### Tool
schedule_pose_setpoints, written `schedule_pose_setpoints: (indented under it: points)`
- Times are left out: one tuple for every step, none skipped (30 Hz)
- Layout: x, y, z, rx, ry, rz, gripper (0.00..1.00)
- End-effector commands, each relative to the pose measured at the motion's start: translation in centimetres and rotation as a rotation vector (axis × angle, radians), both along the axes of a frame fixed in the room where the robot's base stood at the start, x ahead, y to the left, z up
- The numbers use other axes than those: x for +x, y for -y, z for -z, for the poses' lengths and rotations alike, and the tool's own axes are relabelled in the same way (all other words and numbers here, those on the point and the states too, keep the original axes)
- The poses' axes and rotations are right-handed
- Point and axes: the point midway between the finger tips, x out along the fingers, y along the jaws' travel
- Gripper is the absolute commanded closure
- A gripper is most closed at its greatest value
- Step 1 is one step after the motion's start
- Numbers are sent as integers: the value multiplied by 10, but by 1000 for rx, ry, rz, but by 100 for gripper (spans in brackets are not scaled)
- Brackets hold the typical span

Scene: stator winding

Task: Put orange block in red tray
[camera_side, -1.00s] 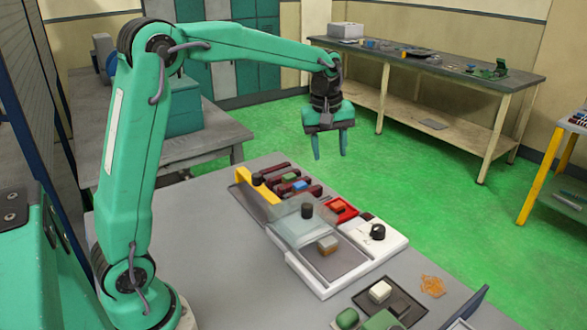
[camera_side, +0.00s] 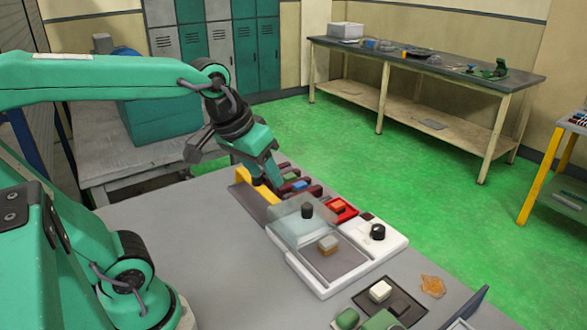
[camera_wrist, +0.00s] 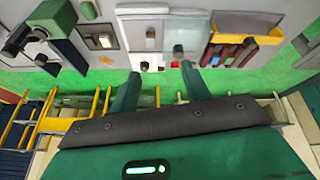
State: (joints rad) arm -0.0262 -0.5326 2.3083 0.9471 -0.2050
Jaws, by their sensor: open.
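The red tray (camera_side: 342,211) sits at the back right of the white fixture in the side view. A small orange-brown block (camera_side: 337,207) appears to lie inside it. A second block (camera_side: 327,245), grey-topped with an orange-brown side, sits in the fixture's front section, close to the clear panel. I cannot tell for sure which is the orange block. My gripper (camera_side: 268,178) is tilted above the yellow bracket, left of the red tray and apart from both blocks. Its two fingers are apart and empty in the wrist view (camera_wrist: 160,90).
A yellow bracket (camera_side: 262,186) and a rack of dark red slots with green and blue pieces lie under my gripper. A clear panel (camera_side: 298,226) with a black knob (camera_side: 307,210) stands beside. A dark tray with a white block (camera_side: 380,291) and orange scrap (camera_side: 432,286) are nearer right.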

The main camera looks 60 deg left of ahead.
Motion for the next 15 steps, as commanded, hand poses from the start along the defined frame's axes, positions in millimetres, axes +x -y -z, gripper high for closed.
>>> schedule_pose_setpoints:
  points:
    - [-11, 2, 3, 15, 17, 38, 53]
    - [-16, 3, 5, 24, 25, 59, 53]
    - [-22, 3, 8, 36, 32, 86, 53]
    - [-27, 4, 10, 44, 39, 106, 53]
    - [-31, 5, 12, 52, 44, 123, 53]
    - [-35, 5, 15, 60, 51, 143, 53]
    - [-38, 6, 17, 67, 55, 158, 53]
    - [-41, 6, 18, 72, 60, 170, 53]
    - [-44, 7, 20, 78, 64, 184, 53]
    - [-45, 7, 21, 83, 66, 193, 53]
    - [-46, 7, 22, 85, 69, 198, 53]
    - [-48, 7, 23, 89, 71, 205, 53]
    - [-48, 7, 24, 91, 72, 209, 53]
    - [-49, 7, 24, 92, 72, 212, 53]
    - [-49, 7, 24, 93, 72, 214, 53]
